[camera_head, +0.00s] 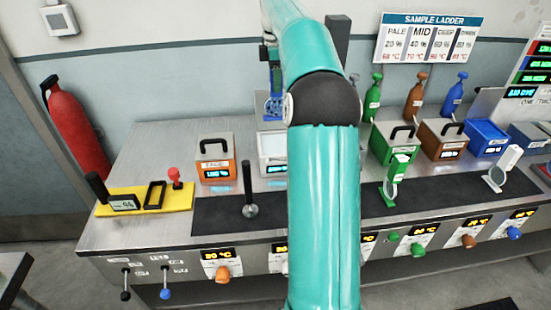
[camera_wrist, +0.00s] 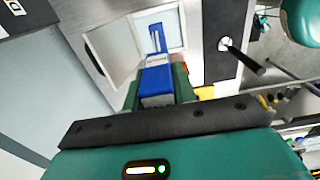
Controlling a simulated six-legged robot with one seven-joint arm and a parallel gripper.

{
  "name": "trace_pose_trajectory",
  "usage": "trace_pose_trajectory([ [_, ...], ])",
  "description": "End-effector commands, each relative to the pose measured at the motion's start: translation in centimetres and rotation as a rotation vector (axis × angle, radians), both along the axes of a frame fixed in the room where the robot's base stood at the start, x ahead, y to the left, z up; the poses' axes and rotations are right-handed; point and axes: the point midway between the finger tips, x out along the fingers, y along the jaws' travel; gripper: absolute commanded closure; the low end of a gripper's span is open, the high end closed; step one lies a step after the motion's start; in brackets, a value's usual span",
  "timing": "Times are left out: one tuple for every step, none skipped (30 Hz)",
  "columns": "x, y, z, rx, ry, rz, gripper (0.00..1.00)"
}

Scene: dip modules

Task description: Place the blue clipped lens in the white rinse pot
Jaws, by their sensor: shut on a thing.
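The blue clipped lens (camera_head: 273,105) hangs in my gripper, mostly upright in the head view. In the wrist view its blue clip (camera_wrist: 157,82) sits between the two green fingers, its far end over a pale square opening. My gripper (camera_wrist: 157,92) is shut on the clip. In the head view my gripper (camera_head: 270,72) is partly hidden behind my teal arm. The white rinse pot (camera_head: 272,147) stands on the bench below the lens, its right side hidden by my arm. Whether the lens is inside the rim I cannot tell.
An orange lidded pot (camera_head: 215,165) stands left of the white pot; green (camera_head: 380,148), brown (camera_head: 440,150) and blue (camera_head: 487,138) pots stand right. A dark mat (camera_head: 220,212) with an upright black-handled tool (camera_head: 249,190) lies in front. A yellow tray (camera_head: 140,203) is far left.

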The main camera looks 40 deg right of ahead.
Motion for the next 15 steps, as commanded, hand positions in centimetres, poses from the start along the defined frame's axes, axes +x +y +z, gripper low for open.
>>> trace_pose_trajectory([
  [-0.1, 0.0, -0.1, 0.001, 0.002, 0.0, 1.0],
  [-0.1, 0.1, -0.2, 0.001, 0.002, 0.0, 1.0],
  [-0.2, 0.1, -0.5, 0.001, 0.002, 0.0, 1.0],
  [-0.3, 0.2, -0.8, 0.002, 0.003, 0.0, 1.0],
  [-0.3, 0.2, -1.2, 0.003, 0.004, 0.0, 1.0],
  [-0.4, 0.2, -1.9, 0.003, 0.004, -0.001, 1.0],
  [-0.5, 0.3, -2.5, 0.003, 0.005, -0.001, 1.0],
  [-0.6, 0.3, -3.2, 0.003, 0.005, -0.001, 1.0],
  [-0.6, 0.3, -4.2, 0.003, 0.005, -0.001, 1.0],
  [-0.6, 0.4, -5.0, 0.004, 0.006, -0.001, 1.0],
  [-0.6, 0.4, -5.7, 0.005, 0.007, 0.0, 1.0],
  [-0.7, 0.5, -6.7, 0.004, 0.006, 0.0, 1.0],
  [-0.6, 0.4, -7.4, 0.003, 0.005, -0.001, 1.0],
  [-0.7, 0.4, -8.2, 0.004, 0.006, -0.001, 1.0],
  [-0.7, 0.4, -9.1, 0.004, 0.004, -0.001, 1.0],
])
